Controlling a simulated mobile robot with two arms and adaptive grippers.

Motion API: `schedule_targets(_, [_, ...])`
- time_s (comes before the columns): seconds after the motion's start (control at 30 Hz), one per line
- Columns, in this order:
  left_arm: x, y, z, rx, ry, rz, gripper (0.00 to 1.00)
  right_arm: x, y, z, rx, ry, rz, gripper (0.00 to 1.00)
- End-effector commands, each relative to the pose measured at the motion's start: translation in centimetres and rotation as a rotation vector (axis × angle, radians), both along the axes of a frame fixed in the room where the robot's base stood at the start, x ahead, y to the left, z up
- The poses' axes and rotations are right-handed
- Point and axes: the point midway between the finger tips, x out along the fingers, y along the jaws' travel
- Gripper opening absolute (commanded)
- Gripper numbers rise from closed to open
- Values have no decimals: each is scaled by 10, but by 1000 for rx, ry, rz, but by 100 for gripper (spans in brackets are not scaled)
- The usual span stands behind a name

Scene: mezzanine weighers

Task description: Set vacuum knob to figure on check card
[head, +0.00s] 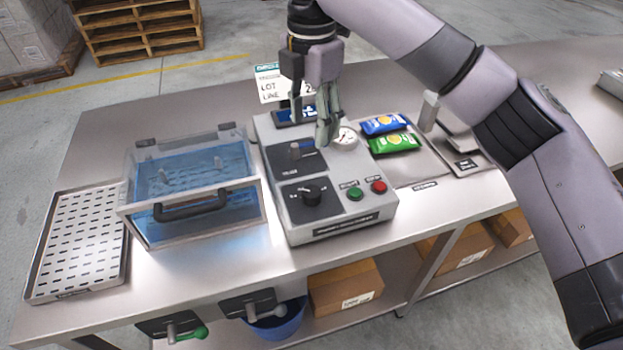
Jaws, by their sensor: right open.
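The grey control box (351,222) stands on the steel table. A round black knob (311,195) sits on its lower dark panel; its marks are too small to read. The upper panel holds a grey handle-like part (301,149). A round white gauge (345,139) is at the back right of the box; its reading is not legible. A white card (268,86) with a green top and "LOT" and "LINE" on it stands behind, partly hidden by my gripper. My right gripper (311,131) points down, open and empty, over the back of the box, behind the black knob. My left gripper is out of view.
A clear chamber with blue content (193,222) is left of the box, with a perforated tray (84,240) beyond. Green (356,194) and red (379,187) buttons sit beside the knob. Blue (384,123) and green (394,142) packs lie right. Boxes and a bucket are below.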

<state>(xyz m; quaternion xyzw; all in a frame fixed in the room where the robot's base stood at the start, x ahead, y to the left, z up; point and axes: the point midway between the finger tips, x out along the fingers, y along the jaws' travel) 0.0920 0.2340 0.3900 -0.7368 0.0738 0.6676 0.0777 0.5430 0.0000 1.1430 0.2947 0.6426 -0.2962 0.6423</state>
Motion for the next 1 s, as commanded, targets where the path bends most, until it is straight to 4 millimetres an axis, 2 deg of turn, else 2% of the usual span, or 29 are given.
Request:
schedule_targets(0.27, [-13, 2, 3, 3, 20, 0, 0, -1, -1, -49, 0, 4, -1, 54])
schedule_targets(0.7, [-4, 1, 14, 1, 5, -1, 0, -1, 0, -141, 1, 2, -2, 54])
schedule_targets(0.8, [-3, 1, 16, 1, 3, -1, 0, -1, 0, -154, 1, 1, -2, 54])
schedule_targets(1.0, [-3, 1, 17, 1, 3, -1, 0, -1, 0, -169, 1, 0, -1, 54])
